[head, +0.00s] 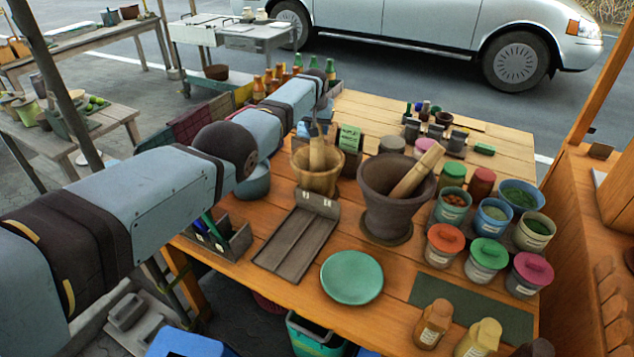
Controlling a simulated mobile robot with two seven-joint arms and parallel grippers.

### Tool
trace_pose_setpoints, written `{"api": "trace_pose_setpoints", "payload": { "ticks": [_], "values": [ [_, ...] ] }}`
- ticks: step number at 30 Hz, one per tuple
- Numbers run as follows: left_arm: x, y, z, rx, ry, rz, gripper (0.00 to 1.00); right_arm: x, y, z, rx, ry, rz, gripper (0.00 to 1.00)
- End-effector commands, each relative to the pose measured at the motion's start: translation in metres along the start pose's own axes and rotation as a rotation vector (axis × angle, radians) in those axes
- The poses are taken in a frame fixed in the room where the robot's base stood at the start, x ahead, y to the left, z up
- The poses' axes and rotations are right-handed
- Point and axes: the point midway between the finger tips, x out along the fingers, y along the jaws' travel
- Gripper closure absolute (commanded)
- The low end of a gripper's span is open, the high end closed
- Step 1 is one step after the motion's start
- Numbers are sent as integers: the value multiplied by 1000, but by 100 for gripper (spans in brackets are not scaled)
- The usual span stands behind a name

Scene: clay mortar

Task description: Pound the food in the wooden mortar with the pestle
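The light wooden mortar (318,180) stands on the table near its back left part. A wooden pestle (317,153) stands nearly upright in it, its lower end hidden inside. I cannot see any food in this mortar. My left arm reaches in from the left, and my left gripper (318,126) is just above the pestle's top, small and partly hidden by the arm's end. I cannot tell whether its fingers are around the pestle. A larger dark brown mortar (374,213) stands to the right, with a second wooden pestle (417,170) leaning right in it. My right gripper is not in view.
A grey tray (296,243) and a green plate (351,277) lie in front of the mortars. Several lidded tubs, such as one with an orange lid (445,238), crowd the right side. Bottles (258,88) and a small sign (349,138) stand behind.

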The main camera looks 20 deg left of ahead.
Motion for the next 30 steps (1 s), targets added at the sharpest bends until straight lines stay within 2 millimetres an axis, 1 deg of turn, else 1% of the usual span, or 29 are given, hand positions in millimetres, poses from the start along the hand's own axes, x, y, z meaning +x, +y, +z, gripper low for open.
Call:
{"api": "trace_pose_setpoints", "payload": {
  "ticks": [3,7,11,15,17,26,30],
  "values": [
    [3,0,1,0,1,0,100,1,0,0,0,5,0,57],
    [-3,0,-2,0,2,1,100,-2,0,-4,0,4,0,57],
    [-22,0,-8,0,2,1,100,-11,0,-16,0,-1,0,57],
    [-47,0,-16,0,2,1,100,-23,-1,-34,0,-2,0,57],
    [-52,0,-18,0,1,1,100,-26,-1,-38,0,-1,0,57],
    [-51,0,-17,0,1,1,100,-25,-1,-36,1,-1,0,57],
    [-59,0,-20,0,2,1,100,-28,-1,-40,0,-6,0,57]
  ]
}}
